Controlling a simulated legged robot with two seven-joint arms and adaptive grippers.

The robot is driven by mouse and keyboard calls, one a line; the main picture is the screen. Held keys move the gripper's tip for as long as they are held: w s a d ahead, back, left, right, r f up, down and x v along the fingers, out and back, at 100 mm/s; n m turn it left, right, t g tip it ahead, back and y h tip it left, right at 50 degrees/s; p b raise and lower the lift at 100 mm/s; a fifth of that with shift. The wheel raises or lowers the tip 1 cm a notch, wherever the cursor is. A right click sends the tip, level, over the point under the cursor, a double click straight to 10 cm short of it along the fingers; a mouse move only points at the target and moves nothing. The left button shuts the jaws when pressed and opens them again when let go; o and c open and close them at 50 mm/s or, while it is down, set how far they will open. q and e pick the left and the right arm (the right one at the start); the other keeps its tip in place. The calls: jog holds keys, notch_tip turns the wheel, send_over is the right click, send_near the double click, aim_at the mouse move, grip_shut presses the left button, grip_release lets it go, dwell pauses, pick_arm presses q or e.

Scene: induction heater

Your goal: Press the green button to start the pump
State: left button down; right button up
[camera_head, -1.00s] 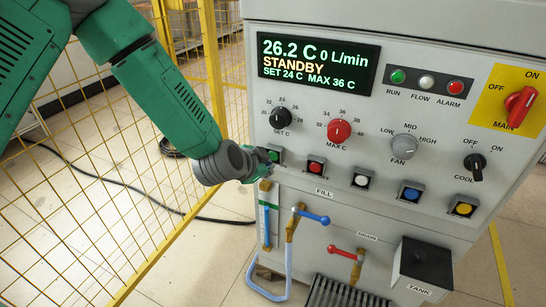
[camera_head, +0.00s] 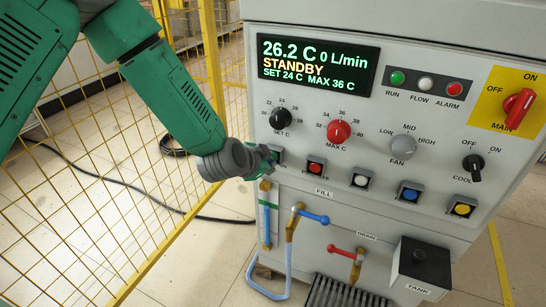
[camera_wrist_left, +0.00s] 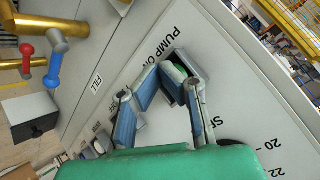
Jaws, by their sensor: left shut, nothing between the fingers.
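The green button (camera_wrist_left: 179,70) sits in a dark square bezel beside the "PUMP ON" label in the left wrist view. In the head view my gripper mostly covers it, at the left end of the button row. My left gripper (camera_head: 271,158) is shut and empty, its fingertips at the button. In the left wrist view the fingertips (camera_wrist_left: 174,77) overlap the bezel; I cannot tell whether they touch the button. The display (camera_head: 315,64) reads STANDBY, 26.2 C and 0 L/min. My right gripper is in neither view.
A red button (camera_head: 315,165) is the nearest neighbour to the right, then white, blue and yellow ones. Knobs (camera_head: 339,131) stick out above. The blue-handled valve (camera_head: 311,216) is below. A yellow mesh fence (camera_head: 100,200) stands at the left.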

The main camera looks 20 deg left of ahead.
pick_arm(q)
jog(key=shift+w, duration=0.4)
jog(key=shift+s, duration=0.15)
dwell(0.5)
jog(key=shift+s+p, duration=0.4)
jog(key=shift+s, duration=0.4)
jog(key=s+p, duration=0.1)
jog(key=s, duration=0.4)
dwell(0.5)
